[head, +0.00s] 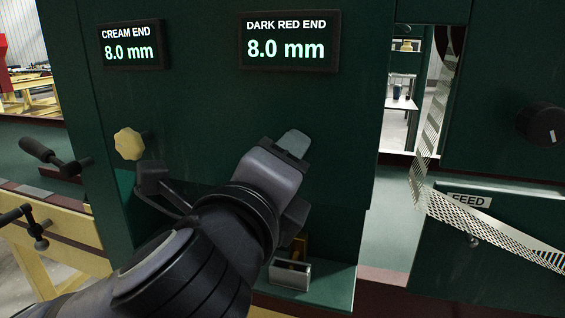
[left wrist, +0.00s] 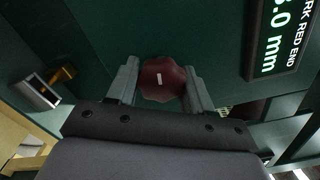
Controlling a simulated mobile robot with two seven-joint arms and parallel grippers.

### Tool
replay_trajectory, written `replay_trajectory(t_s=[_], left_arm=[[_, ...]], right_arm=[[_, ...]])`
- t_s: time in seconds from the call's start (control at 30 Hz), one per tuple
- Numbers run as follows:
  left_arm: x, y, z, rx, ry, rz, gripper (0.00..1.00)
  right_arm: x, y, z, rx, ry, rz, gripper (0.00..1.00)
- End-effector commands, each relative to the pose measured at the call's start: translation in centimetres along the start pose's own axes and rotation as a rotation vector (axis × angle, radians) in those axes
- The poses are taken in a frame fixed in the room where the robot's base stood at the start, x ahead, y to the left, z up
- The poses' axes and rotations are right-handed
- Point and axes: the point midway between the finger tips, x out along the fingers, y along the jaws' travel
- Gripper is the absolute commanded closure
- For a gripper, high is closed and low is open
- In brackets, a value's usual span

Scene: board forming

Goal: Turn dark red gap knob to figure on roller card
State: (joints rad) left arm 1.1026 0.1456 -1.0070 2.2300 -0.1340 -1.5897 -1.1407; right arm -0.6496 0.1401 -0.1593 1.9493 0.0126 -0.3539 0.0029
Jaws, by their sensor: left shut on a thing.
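The dark red knob (left wrist: 163,79) sits on the dark green panel, with a pale mark on its face. In the left wrist view my left gripper (left wrist: 161,82) is shut on it, one finger on each side. In the head view my left gripper (head: 290,165) reaches the panel and hides the knob. The dark red end display (head: 289,42) reads 8.0 mm; it shows partly in the left wrist view (left wrist: 280,38). The cream end display (head: 131,46) also reads 8.0 mm. I cannot make out a roller card. My right gripper is not in view.
A cream knob (head: 129,144) is on the panel left of my gripper. A small metal box (head: 290,274) sits below it on a ledge. A black dial (head: 541,124), a FEED label (head: 470,200) and perforated metal strip (head: 490,235) are at the right. Black-handled cranks (head: 45,155) stand at the left.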

Motion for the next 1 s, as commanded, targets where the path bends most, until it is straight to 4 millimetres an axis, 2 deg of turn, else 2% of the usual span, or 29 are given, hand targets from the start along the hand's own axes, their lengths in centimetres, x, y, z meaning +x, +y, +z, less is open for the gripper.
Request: replay_trajectory(t_s=[0.3,0.33,0.4,0.77,1.0], left_arm=[[0.0,0.0,0.0,-0.001,0.000,0.000,0.80],[0.0,0.0,0.0,-0.001,0.000,0.000,0.46],[0.0,0.0,0.0,-0.001,0.000,0.000,0.28],[-0.5,0.0,0.0,0.000,0.000,-0.001,0.28],[-3.7,0.0,-0.1,-0.001,0.002,-0.005,0.28]], right_arm=[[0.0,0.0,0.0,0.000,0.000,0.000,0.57],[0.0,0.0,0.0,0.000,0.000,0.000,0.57],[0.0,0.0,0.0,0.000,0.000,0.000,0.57],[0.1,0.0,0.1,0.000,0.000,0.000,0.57],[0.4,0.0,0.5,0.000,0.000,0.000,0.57]])
